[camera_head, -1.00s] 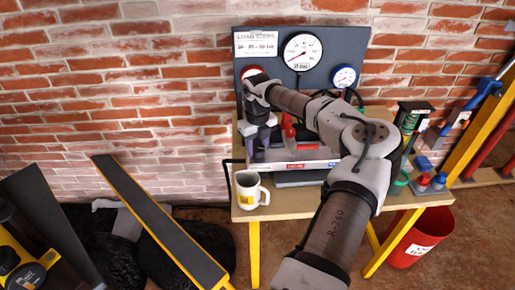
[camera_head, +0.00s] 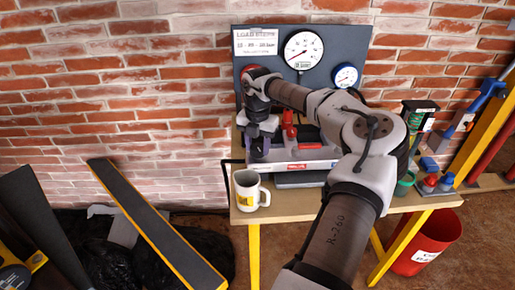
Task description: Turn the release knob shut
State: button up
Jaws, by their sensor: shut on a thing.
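My gripper (camera_head: 258,152) points down at the left end of the grey hand pump (camera_head: 318,166) on the bench. Its dark fingers are closed on the release knob at that end. The knob itself is hidden by the fingers and wrist, so its turn angle does not show. A red part (camera_head: 289,130) of the pump stands just right of the gripper. The large white gauge (camera_head: 304,50) is on the dark panel behind; its reading is too small to tell.
A white mug (camera_head: 247,191) stands close in front of the gripper at the bench's (camera_head: 290,207) left edge. A blue-rimmed gauge (camera_head: 345,76) and a load steps sign (camera_head: 262,41) are on the panel.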

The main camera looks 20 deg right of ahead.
aim_at(257, 147)
jog(key=shift+m+b, duration=0.65)
jog(key=shift+m, duration=1.15)
jog(key=o, duration=1)
notch_tip(257, 147, up, 14)
jog(key=shift+f+b, duration=0.1)
jog(key=shift+b, duration=0.9)
